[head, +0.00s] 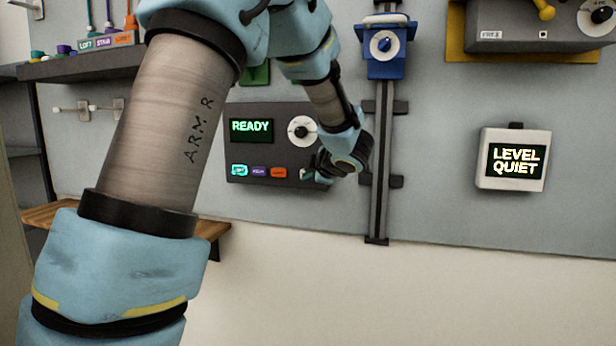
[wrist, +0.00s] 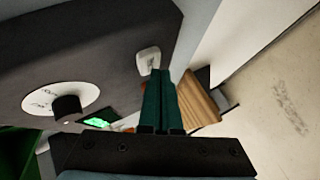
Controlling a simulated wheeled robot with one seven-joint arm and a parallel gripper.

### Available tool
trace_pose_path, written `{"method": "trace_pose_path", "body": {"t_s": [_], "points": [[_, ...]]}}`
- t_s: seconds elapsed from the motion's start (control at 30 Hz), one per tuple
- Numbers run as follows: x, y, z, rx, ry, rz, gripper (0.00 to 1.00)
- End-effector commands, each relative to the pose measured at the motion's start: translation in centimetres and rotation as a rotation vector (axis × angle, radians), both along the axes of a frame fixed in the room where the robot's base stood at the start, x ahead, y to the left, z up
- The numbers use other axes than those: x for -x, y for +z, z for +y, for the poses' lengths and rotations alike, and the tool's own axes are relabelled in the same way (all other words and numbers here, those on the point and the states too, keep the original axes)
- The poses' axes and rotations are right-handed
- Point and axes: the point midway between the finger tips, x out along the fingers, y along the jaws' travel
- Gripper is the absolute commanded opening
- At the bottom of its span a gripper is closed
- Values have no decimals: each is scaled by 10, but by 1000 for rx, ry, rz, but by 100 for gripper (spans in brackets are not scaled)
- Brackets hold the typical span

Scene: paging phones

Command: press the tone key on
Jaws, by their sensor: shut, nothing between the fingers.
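The dark wall panel (head: 262,111) carries a READY screen (head: 251,129), a dial (head: 301,131), and a bottom row of cyan (head: 239,170), purple (head: 259,171) and orange (head: 278,172) keys. In the wrist view, a small white key (wrist: 148,60) stands near the panel's edge; it looks like the tone key, but I can read no label on it. My gripper (wrist: 161,74) is shut and empty, its dark green fingertips right beside this key. I cannot tell whether they touch it. In the head view my gripper (head: 312,172) covers the panel's lower right corner.
A vertical rail with a blue dial box (head: 386,52) stands right of the panel. A white box (head: 513,160) further right reads LEVEL QUIET. A wooden shelf (head: 214,229) is below the panel at left. A grey unit (head: 540,38) hangs at the upper right.

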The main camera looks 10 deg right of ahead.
Motion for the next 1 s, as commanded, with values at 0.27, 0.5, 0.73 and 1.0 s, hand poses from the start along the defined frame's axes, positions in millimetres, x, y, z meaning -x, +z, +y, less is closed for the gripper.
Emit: {"method": "trace_pose_path", "body": {"t_s": [0.27, 0.5, 0.73, 1.0], "points": [[-6, 0, -3, 0, 0, 0, 0], [-5, 0, -3, 0, 0, 0, 0], [1, 0, 1, 0, 0, 0, 0], [2, 0, 1, 0, 0, 0, 0]]}}
